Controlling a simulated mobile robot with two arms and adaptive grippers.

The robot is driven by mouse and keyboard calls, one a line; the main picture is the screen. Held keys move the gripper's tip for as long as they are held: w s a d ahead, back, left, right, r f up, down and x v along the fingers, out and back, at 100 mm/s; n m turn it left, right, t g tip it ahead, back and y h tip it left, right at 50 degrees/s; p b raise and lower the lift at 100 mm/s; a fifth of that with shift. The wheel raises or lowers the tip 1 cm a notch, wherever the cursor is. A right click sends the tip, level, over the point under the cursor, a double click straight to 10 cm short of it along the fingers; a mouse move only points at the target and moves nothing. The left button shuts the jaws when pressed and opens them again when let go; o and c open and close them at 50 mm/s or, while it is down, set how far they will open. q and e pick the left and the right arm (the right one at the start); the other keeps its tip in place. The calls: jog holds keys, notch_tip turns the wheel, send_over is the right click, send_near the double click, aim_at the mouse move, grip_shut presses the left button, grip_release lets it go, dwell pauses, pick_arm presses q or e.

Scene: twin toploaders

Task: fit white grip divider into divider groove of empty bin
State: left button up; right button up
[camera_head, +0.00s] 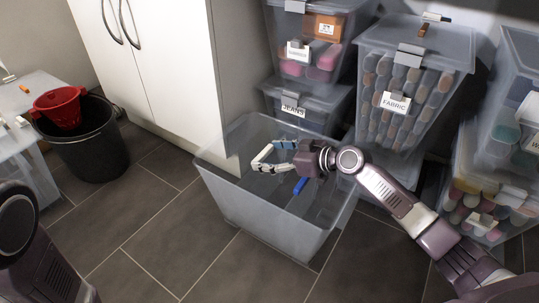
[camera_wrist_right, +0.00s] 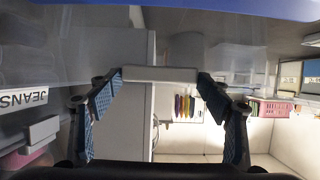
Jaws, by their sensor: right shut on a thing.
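The empty bin (camera_head: 225,194), a large clear grey tub with an open top, stands on the floor at the centre of the head view. My right gripper (camera_head: 261,160) reaches over its opening from the right. Its fingers are shut on a white bar, the grip of the white grip divider (camera_head: 262,153); the bar also spans between the fingertips (camera_wrist_right: 161,76) in the right wrist view. The divider's panel is hard to make out against the clear bin, and the groove cannot be told apart. A blue strip (camera_head: 300,185) shows inside the bin. My left gripper is out of view.
Filled clear bins stand behind and right, with FABRIC (camera_head: 396,103) and JEANS (camera_head: 292,109) labels. A white cabinet (camera_head: 160,60) stands behind left. A black bucket (camera_head: 90,150) holds a red basket (camera_head: 60,107). The tiled floor in front is clear.

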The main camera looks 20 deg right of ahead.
jog(key=shift+f, duration=0.25)
jog(key=shift+f+b, duration=1.15)
jog(key=shift+b, duration=0.1)
jog(key=o, duration=1.7)
jog(key=v, duration=0.7)
jog(key=shift+s+d+r, duration=0.1)
jog(key=shift+s+d, duration=0.05)
jog(key=shift+d, duration=0.05)
jog(key=shift+a+r, duration=0.1)
